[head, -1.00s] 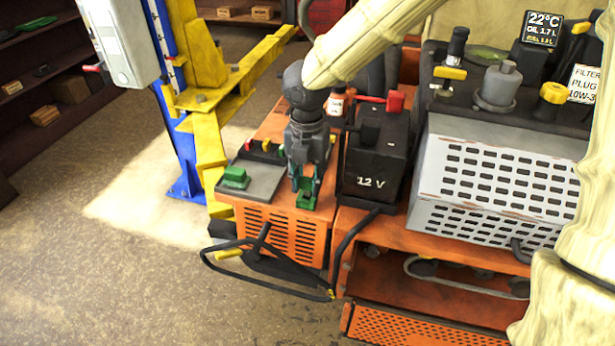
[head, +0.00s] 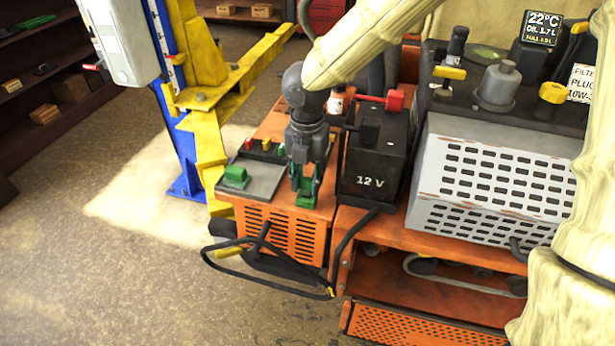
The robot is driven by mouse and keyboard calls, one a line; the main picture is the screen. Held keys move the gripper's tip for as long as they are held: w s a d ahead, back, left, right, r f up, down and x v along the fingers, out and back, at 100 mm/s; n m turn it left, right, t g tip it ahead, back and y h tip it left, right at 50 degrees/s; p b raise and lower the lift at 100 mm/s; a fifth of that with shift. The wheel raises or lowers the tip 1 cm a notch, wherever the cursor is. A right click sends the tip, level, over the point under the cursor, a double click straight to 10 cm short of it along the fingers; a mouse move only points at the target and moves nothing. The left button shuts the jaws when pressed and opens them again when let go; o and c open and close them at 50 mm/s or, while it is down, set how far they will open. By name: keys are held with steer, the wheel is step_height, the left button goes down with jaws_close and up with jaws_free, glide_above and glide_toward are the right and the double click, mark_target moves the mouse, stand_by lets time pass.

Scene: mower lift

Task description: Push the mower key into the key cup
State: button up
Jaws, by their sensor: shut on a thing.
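My gripper (head: 308,178) points down over the front right part of the orange deck, left of the battery. Its jaws are shut on a small green piece, which I take to be the mower key (head: 308,186). Green also shows just below the fingertips at deck level, where the key cup (head: 307,202) seems to be. The fingers hide most of both, so I cannot tell how deep the key sits in the cup or whether it is fully seated.
A black 12 V battery (head: 374,165) with a red terminal stands close on the right. A yellow lift arm (head: 208,150) rises at the left. A black bar (head: 290,285) juts out in front.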

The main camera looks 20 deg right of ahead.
steer(key=shift+f+b, duration=0.35)
steer(key=shift+f, duration=0.75)
stand_by(0.4)
steer(key=o, duration=0.9)
step_height(320, 180, up, 12)
steer(key=shift+r, duration=0.1)
stand_by(0.6)
